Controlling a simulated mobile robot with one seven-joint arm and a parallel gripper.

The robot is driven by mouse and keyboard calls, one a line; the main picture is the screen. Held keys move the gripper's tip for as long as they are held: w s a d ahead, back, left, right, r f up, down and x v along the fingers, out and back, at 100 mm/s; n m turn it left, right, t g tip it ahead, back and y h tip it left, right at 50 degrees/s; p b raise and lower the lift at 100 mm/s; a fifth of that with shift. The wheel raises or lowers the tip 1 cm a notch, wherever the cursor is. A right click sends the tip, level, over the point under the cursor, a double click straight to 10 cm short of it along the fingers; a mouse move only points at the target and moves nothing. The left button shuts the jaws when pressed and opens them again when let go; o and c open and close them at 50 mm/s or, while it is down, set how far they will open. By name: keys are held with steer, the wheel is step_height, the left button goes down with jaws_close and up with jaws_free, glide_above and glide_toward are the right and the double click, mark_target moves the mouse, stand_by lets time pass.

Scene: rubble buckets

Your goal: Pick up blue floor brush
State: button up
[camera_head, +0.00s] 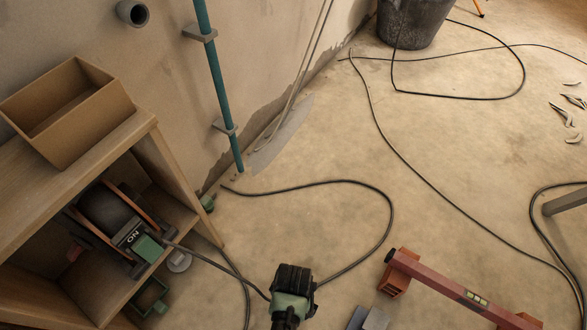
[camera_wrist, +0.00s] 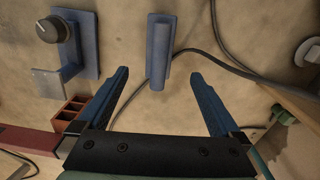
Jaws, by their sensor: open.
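A narrow upright blue piece with a side flange (camera_wrist: 158,55), which looks like the blue floor brush, lies on the floor at the top middle of the wrist view. My gripper (camera_wrist: 160,74) is open, with its two blue fingers spread on either side of the piece's lower end. I cannot tell how far above it they are. Nothing is held. This piece does not show clearly in the head view.
A blue block with a black knob (camera_wrist: 54,30) and grey plate lies left of the fingers. A black cable (camera_wrist: 230,65) crosses nearby. A wooden shelf (camera_head: 165,165) stands left, a dark bucket (camera_head: 412,22) far back.

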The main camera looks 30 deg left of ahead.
step_height(320, 180, down, 7)
steer(key=b, duration=0.5)
steer(key=shift+f, duration=0.2)
step_height(320, 180, down, 5)
steer(key=b, duration=0.5)
steer(key=shift+b, duration=0.3)
jaws_close()
steer(key=shift+r, duration=0.1)
step_height(320, 180, up, 10)
steer(key=p, duration=0.8)
